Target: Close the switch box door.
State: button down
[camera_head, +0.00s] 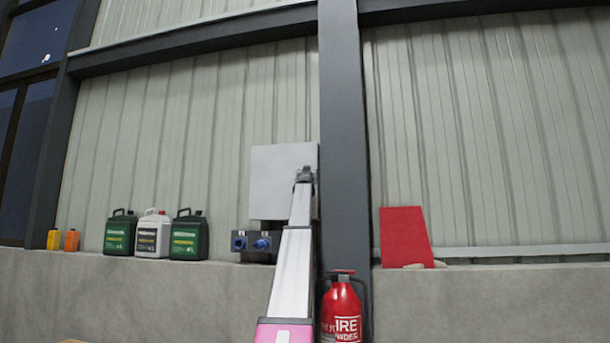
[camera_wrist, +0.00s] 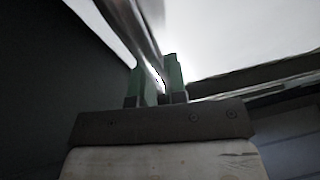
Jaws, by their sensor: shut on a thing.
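The switch box (camera_head: 272,185) shows in the head view as a pale grey, square panel on the corrugated wall, left of the dark column. My arm reaches up to its right part, and my gripper (camera_head: 305,175) is there. In the wrist view my gripper (camera_wrist: 157,82) has its green fingers shut on a narrow metal strip of the switch box door (camera_wrist: 142,38). I cannot tell whether this strip is a handle or the door's edge. My arm hides the lower right of the box, and how far the door stands open is unclear.
A dark steel column (camera_head: 344,130) rises close right of the box. A red fire extinguisher (camera_head: 342,305) stands below it. Blue-fronted fittings (camera_head: 254,242) sit under the box. Several jerrycans (camera_head: 153,234) stand on the ledge at left, a red panel (camera_head: 405,236) at right.

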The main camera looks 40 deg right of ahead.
jog(key=shift+w+d+r+t+y, duration=0.1)
jog(key=shift+w+d+t+y, duration=0.1)
jog(key=shift+d+t+y, duration=0.15)
dwell(0.3)
jog(key=c, duration=1.5)
grip_release()
jog(key=shift+d, duration=0.15)
jog(key=shift+o, duration=0.2)
jog(key=shift+s, duration=0.1)
jog(key=v, duration=1)
jog(key=shift+a, duration=0.35)
jog(key=shift+s, duration=0.15)
